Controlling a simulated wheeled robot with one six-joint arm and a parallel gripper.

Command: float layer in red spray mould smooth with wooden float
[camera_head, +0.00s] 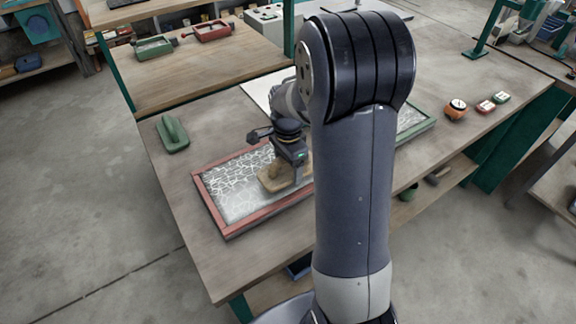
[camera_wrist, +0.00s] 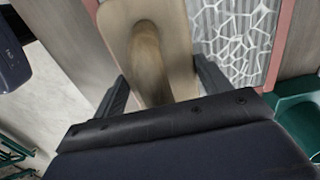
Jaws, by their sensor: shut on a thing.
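The red spray mould (camera_head: 208,207) lies on the wooden table, left of my arm. My gripper (camera_head: 290,160) is shut on the wooden float (camera_head: 270,178), whose tan board is low over the layer. I cannot tell whether it touches. In the wrist view the float's handle (camera_wrist: 147,62) is between my fingers, and the cracked layer (camera_wrist: 232,35) shows beside it. My arm hides the mould's right part.
A green float (camera_head: 173,132) stands on the table left of the mould. A green-framed mould (camera_head: 415,123) lies to the right, partly hidden.

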